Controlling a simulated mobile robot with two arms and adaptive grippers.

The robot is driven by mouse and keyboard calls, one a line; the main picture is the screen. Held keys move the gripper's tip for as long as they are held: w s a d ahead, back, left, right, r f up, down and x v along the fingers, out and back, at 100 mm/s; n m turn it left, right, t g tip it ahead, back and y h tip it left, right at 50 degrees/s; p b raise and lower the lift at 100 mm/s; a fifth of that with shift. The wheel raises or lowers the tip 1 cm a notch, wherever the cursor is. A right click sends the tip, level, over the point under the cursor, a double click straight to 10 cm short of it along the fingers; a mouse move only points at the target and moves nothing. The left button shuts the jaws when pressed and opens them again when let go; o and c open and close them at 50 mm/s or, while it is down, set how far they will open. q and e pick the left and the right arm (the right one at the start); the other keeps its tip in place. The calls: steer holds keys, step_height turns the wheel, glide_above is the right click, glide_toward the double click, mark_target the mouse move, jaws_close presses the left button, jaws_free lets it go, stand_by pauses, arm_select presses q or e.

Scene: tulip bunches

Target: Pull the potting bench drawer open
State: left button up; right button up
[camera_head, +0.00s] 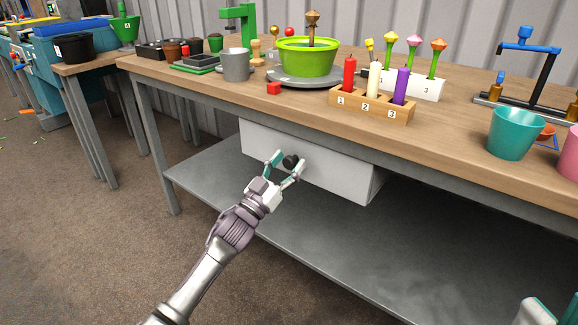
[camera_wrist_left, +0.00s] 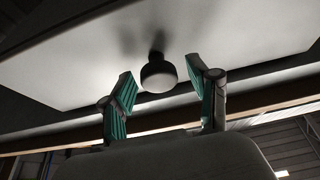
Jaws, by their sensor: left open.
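The white potting bench drawer (camera_head: 338,178) hangs under the wooden bench top, and its front is seen at an angle. A dark round knob (camera_head: 290,161) sits on its front. My left gripper (camera_head: 284,163) is open, with its two teal-padded fingers on either side of the knob. In the left wrist view the knob (camera_wrist_left: 158,74) stands between the fingertips (camera_wrist_left: 162,84), with gaps visible on both sides. The drawer front (camera_wrist_left: 215,35) fills the area behind it. At the lower right of the head view, a small part of my right gripper (camera_head: 545,310) shows.
The bench top (camera_head: 450,135) holds a candle block (camera_head: 372,107), a green bowl (camera_head: 307,62), a grey mug (camera_head: 236,65) and a teal pot (camera_head: 512,133) near the front edge. A grey lower shelf (camera_head: 215,180) lies below the drawer. The floor in front is clear.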

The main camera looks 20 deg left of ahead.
arm_select(q)
steer(key=shift+w+d+r, duration=0.15)
steer(key=shift+w, duration=0.2)
jaws_close()
